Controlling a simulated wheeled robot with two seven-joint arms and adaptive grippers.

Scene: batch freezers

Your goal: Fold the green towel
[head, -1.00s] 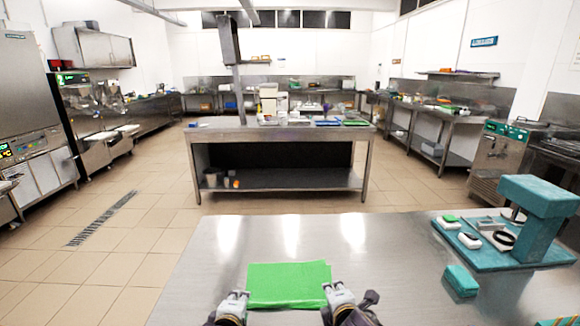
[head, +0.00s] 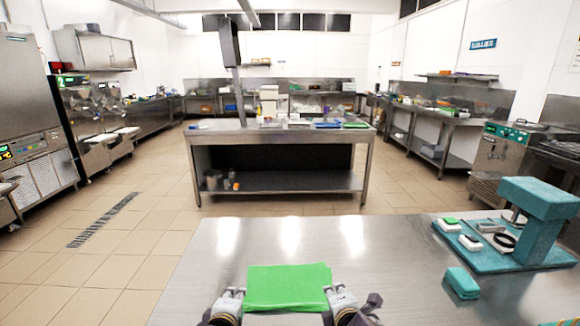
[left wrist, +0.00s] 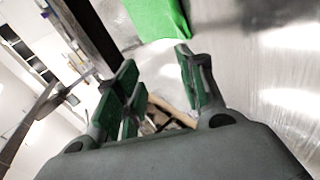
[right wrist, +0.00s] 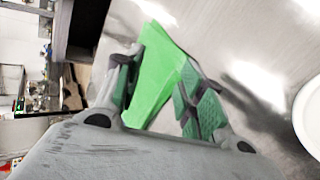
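The green towel (head: 287,287) lies as a rectangle near the front of the steel table in the head view. My left gripper (head: 238,293) is at its left edge and my right gripper (head: 332,291) at its right edge. In the left wrist view the left fingers (left wrist: 157,62) stand apart, with the towel (left wrist: 160,18) beyond their tips. In the right wrist view the right fingers (right wrist: 155,68) are apart, with part of the towel (right wrist: 152,80) between them. Contact with the cloth is unclear.
A teal stand with a base board (head: 500,252) holds small items at the table's right, with a teal block (head: 461,283) in front. A white round rim (right wrist: 312,118) shows in the right wrist view. The table (head: 290,235) behind the towel is clear.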

